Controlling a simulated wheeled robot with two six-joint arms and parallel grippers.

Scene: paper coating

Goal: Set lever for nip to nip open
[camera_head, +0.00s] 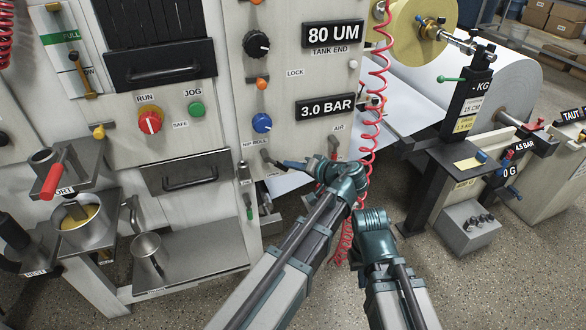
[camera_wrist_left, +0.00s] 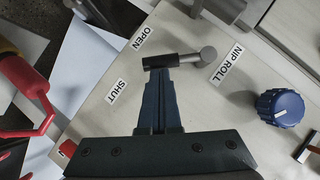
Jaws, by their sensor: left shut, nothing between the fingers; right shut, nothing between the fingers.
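The nip roll lever has a black grip (camera_wrist_left: 162,61) and a grey round end (camera_wrist_left: 208,54) beside the "NIP ROLL" label in the left wrist view. Its grip points between the "OPEN" label (camera_wrist_left: 143,38) and the "SHUT" label (camera_wrist_left: 117,91). My left gripper (camera_wrist_left: 160,75) is shut and empty. Its tips are at the grip, on the side toward "SHUT"; I cannot tell whether they touch. In the head view my left gripper (camera_head: 283,164) reaches left to the panel below the "NIP ROLL" label (camera_head: 255,143). My right arm shows at lower middle, but its gripper fingers do not.
A blue knob (camera_wrist_left: 281,107) stands right of the lever in the left wrist view. A red coiled hose (camera_head: 371,112) hangs near my left wrist. A white paper web (camera_head: 400,95) and a stand (camera_head: 450,150) are at the right. Speckled floor is free below.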

